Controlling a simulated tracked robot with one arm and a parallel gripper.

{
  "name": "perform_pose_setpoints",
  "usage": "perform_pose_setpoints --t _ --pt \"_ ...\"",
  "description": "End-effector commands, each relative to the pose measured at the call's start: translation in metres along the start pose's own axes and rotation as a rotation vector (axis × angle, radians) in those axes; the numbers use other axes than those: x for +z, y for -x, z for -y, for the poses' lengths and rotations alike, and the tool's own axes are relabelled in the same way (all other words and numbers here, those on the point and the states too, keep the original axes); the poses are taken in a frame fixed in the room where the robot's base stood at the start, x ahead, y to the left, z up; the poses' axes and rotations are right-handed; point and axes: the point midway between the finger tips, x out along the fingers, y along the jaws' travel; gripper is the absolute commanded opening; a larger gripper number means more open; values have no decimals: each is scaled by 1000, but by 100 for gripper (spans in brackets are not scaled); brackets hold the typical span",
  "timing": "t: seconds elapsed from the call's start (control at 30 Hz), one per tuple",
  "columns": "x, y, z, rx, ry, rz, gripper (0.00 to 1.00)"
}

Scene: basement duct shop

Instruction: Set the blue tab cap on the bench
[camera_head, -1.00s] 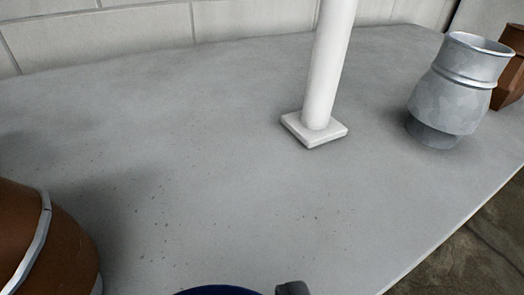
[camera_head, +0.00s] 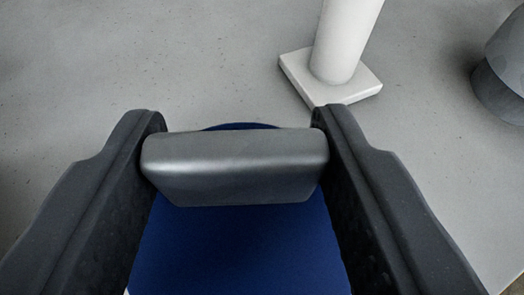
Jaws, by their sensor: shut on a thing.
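The blue tab cap (camera_head: 240,250) is a dark blue disc with a grey raised tab (camera_head: 235,165) across it. It fills the lower middle of the view. My gripper (camera_head: 238,125) has its two dark fingers against the two ends of the grey tab, shut on it. The grey speckled bench top (camera_head: 150,55) lies beyond and below the cap. The cap's underside is hidden, so I cannot tell whether it touches the bench.
A white post on a square foot (camera_head: 330,80) stands on the bench just beyond my right finger. Part of a grey metal duct piece (camera_head: 505,75) stands at the right edge. The bench is clear at the upper left.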

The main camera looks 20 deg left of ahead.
Motion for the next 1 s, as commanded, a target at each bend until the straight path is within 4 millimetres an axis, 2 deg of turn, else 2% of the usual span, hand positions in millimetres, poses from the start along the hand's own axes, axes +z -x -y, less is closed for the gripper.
perform_pose_setpoints --t 0.3,0.67,0.7,0.73,0.77,1.0 --pt "33 -13 0 0 -1 3 21" --pt "34 -14 0 0 -1 1 21" --pt "34 -14 0 0 -1 0 56" --pt "34 -14 0 0 -1 0 64" --pt "34 -14 0 0 -1 0 67" --pt "33 -14 0 0 -1 0 67"
